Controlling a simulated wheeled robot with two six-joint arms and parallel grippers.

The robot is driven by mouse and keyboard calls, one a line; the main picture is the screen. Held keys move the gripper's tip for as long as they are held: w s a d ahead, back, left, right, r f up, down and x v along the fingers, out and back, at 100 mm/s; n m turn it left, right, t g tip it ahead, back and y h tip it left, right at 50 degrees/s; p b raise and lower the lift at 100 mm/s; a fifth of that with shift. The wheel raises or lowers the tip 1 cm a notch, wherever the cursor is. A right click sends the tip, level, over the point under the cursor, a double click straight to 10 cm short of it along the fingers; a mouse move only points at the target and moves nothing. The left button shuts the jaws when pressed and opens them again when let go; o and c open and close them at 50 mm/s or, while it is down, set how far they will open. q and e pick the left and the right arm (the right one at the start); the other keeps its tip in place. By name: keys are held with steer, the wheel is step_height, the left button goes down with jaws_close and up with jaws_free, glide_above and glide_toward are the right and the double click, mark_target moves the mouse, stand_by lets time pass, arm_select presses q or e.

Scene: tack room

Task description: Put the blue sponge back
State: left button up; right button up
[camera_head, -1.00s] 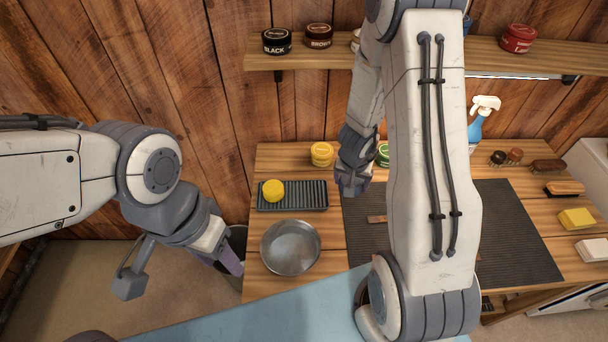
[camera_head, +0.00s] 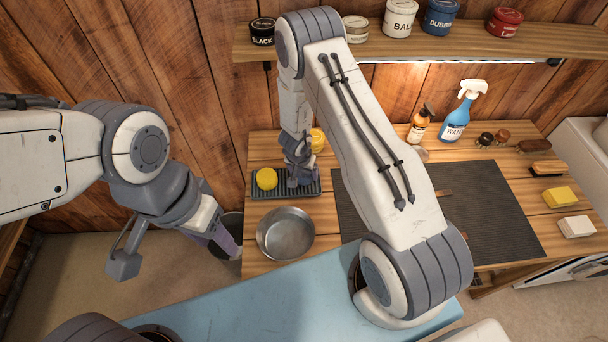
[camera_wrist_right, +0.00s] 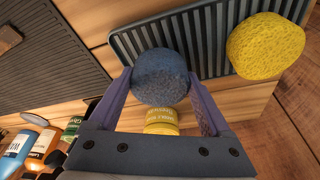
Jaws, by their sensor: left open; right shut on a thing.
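The blue sponge (camera_wrist_right: 160,76) is round and held between the fingers of my right gripper (camera_wrist_right: 160,88) in the right wrist view. The head view shows my right gripper (camera_head: 301,177) over the right part of the dark ribbed tray (camera_head: 270,194); the sponge is hidden there. In the wrist view the sponge overlaps the tray (camera_wrist_right: 215,38); I cannot tell whether it touches. A yellow sponge (camera_head: 266,179) sits on the tray's left end and also shows in the wrist view (camera_wrist_right: 266,46). My left gripper (camera_head: 224,243) is open and empty, low beside the table's left edge.
A metal bowl (camera_head: 286,234) stands just in front of the tray. A yellow tin (camera_head: 317,140) stands behind it. A dark mat (camera_head: 480,215) covers the middle of the table.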

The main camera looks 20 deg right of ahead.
steer(key=shift+f, duration=0.6)
steer(key=shift+f, duration=0.1)
steer(key=shift+f, duration=0.15)
steer(key=o, duration=1.4)
steer(key=shift+r, duration=0.2)
steer(key=p+v, duration=0.4)
steer(key=v, duration=0.8)
steer(key=shift+d+r, duration=0.1)
